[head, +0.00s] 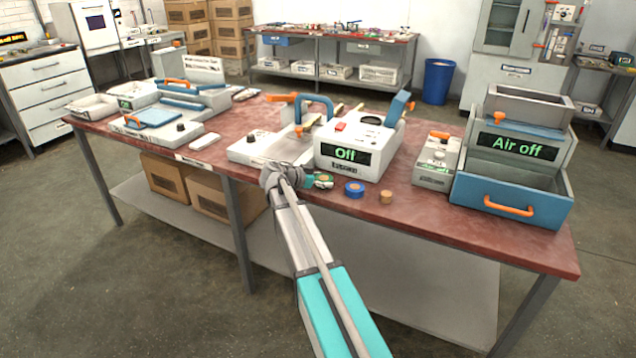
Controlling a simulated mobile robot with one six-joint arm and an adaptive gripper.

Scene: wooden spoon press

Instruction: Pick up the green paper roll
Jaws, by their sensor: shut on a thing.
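The green paper roll (325,181) is small, with a tan end face. It is at the front edge of the red bench, in front of the white machine reading "Off". My gripper (314,181) reaches in from the left and is shut on the roll, its fingers partly covering it. Whether the roll touches the bench top or is slightly raised is too small to tell.
A blue roll (354,189) and a tan roll (386,197) stand just right of the green one. The "Off" machine (344,170) is close behind.

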